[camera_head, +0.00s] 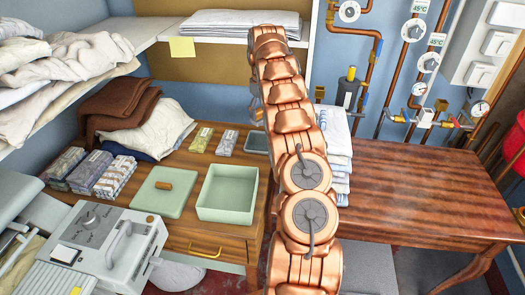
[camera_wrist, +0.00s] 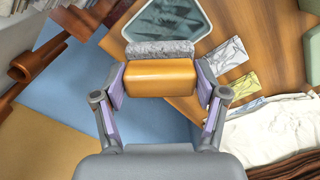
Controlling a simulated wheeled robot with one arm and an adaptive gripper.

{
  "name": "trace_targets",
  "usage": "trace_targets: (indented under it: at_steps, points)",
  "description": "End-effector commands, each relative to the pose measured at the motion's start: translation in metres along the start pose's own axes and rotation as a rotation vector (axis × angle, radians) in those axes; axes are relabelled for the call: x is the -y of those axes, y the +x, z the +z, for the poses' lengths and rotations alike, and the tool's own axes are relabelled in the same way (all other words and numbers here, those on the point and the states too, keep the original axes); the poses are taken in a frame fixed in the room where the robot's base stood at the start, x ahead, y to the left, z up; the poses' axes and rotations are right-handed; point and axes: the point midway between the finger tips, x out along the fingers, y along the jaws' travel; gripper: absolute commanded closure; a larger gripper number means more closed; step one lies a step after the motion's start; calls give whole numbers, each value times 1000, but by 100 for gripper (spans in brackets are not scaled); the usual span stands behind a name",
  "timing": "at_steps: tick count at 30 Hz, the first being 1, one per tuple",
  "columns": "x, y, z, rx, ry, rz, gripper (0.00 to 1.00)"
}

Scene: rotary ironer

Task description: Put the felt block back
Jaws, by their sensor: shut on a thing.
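The felt block (camera_wrist: 160,77) has an orange-brown wooden body with a grey felt strip along its far side. In the wrist view my gripper (camera_wrist: 160,84) is shut on its wooden body, one finger at each end. A shallow grey tray with a dark teal inside (camera_wrist: 165,20) lies beyond the block in that view, and the felt side overlaps its near edge in the picture. I cannot tell whether they touch. In the head view the tray (camera_head: 257,141) shows partly on the wooden table, while my arm hides most of the gripper and the block.
An open pale green box (camera_head: 228,193) and its lid with a wooden knob (camera_head: 164,192) stand near the table front. Two small packets (camera_head: 214,142) lie left of the tray. Folded white cloths (camera_head: 338,150) stand right of my arm. The right tabletop (camera_head: 420,185) is clear.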

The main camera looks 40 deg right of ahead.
Motion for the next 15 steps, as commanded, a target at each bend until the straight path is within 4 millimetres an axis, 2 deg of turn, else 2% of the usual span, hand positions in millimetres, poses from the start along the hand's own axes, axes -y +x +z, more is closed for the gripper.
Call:
trace_targets:
  at_steps: [9,15]
  points:
    - [11,0,5,4,116,1,56]
    - [12,18,6,8,115,0,56]
